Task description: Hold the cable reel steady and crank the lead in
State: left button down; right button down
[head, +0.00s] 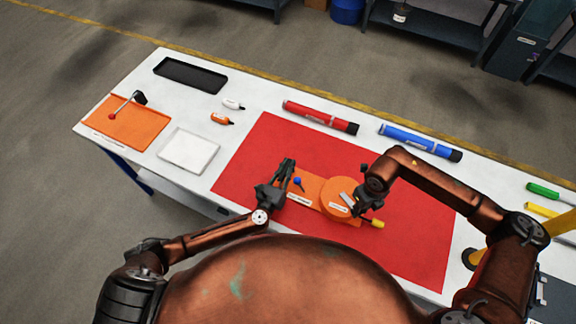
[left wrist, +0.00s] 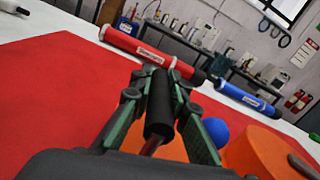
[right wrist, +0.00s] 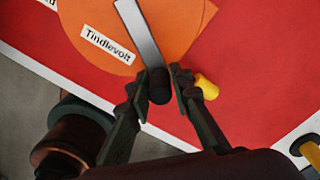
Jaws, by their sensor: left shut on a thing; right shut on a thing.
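The orange cable reel (head: 311,184) lies on the red mat (head: 262,150), its round drum labelled "Tindlevolt" in the right wrist view (right wrist: 160,30). My left gripper (head: 287,166) is shut on the reel's black handle (left wrist: 160,105) at its left end. A blue knob (head: 298,181) stands beside that handle. My right gripper (right wrist: 157,82) is shut on the black knob (right wrist: 159,90) at the end of the grey crank arm (right wrist: 138,32), over the drum's lower right edge. The yellow lead end (head: 377,224) sticks out just right of the reel; its cable is not visible.
Red (head: 320,117) and blue (head: 420,141) tubes lie behind the mat. Green (head: 543,189) and yellow-handled tools lie far right. The mat's right part is clear.

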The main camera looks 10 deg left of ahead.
jog(key=shift+s+f, duration=0.1)
jog(key=shift+f, duration=0.2)
jog(key=shift+s+a+m, duration=0.35)
jog(key=shift+a+m, duration=0.1)
jog(key=shift+m, duration=0.35)
jog(key=shift+s+a+m, duration=0.2)
jog(key=shift+a+m, duration=0.1)
jog(key=shift+m, duration=0.1)
jog(key=shift+s+a+m, duration=0.1)
jog(key=shift+a+m, duration=0.1)
jog(key=shift+m, duration=0.2)
jog(key=shift+s+a+m, duration=0.2)
jog(key=shift+a+m, duration=0.35)
jog(key=shift+m, duration=0.25)
